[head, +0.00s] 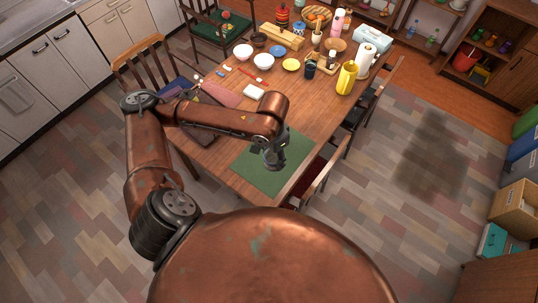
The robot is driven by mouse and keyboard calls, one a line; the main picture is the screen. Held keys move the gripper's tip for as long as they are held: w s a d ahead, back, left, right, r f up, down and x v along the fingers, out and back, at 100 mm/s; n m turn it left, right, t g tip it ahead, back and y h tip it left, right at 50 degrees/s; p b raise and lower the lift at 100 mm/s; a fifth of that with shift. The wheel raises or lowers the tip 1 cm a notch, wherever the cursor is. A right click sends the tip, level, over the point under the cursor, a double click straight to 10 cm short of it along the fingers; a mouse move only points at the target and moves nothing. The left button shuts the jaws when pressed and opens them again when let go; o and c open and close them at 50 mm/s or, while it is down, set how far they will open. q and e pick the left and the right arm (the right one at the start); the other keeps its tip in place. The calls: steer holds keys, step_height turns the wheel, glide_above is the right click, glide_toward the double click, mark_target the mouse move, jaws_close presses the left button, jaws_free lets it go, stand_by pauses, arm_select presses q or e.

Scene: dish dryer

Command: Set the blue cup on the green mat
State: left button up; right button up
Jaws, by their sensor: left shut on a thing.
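The green mat (249,176) lies flat on the near end of the wooden table. My left gripper (274,160) points down over the mat, shut on a small dark thing, taken as the blue cup. It is largely hidden by the gripper, and its colour is hard to make out. I cannot tell whether it touches the mat. Another dark blue cup-like vessel (310,69) stands farther back on the table. My right gripper is not in view.
White bowls (264,61), a yellow plate (291,64), a yellow pitcher (346,78) and a paper roll (366,58) stand toward the far end. A white block (254,91) lies behind my forearm. Chairs flank the table (300,108). The mat around the gripper is clear.

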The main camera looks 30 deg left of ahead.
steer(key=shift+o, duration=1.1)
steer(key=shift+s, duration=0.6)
arm_select(q)
steer(key=s+a+f+m, duration=0.9)
steer(key=a+m, duration=0.1)
steer(key=m, duration=0.5)
steer(key=shift+w+d+f+b, duration=0.5)
steer(key=shift+w+d+f, duration=0.65)
steer(key=shift+w+f, duration=0.95)
steer(key=shift+w+d+f+b, duration=0.55)
steer(key=shift+w+d+f, duration=0.6)
steer(key=shift+w+f, duration=0.9)
steer(key=shift+w+d+f+b, duration=0.5)
steer(key=shift+w+d+f, duration=0.65)
steer(key=shift+w+f, duration=0.95)
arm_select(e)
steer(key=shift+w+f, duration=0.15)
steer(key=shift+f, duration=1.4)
arm_select(q)
steer(key=shift+s+f, duration=0.25)
steer(key=shift+f, duration=0.05)
steer(key=o, duration=1.3)
